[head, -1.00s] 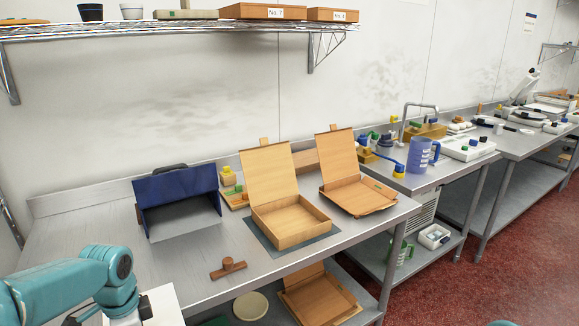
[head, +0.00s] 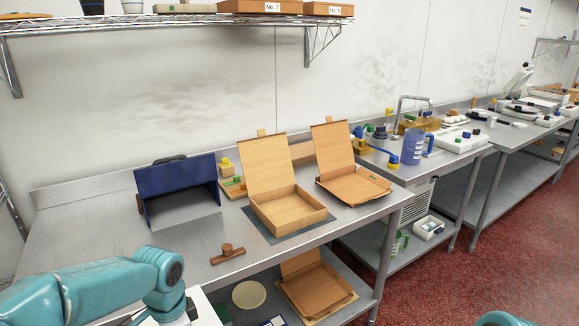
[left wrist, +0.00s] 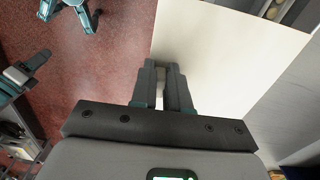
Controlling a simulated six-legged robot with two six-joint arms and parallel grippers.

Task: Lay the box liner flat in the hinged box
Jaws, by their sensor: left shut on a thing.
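The box liner is a pale, flat sheet (left wrist: 225,60) in the left wrist view. My left gripper (left wrist: 165,70) is shut on its edge. The liner is in front of the table, apart from the box.
A dark mat (head: 259,230) lies under the box. A second open wooden box (head: 357,188) stands to its right, a blue-backed stand (head: 178,184) to its left. A brown wooden tool (head: 228,254) lies near the front edge. Bare table (head: 90,215) is at left.

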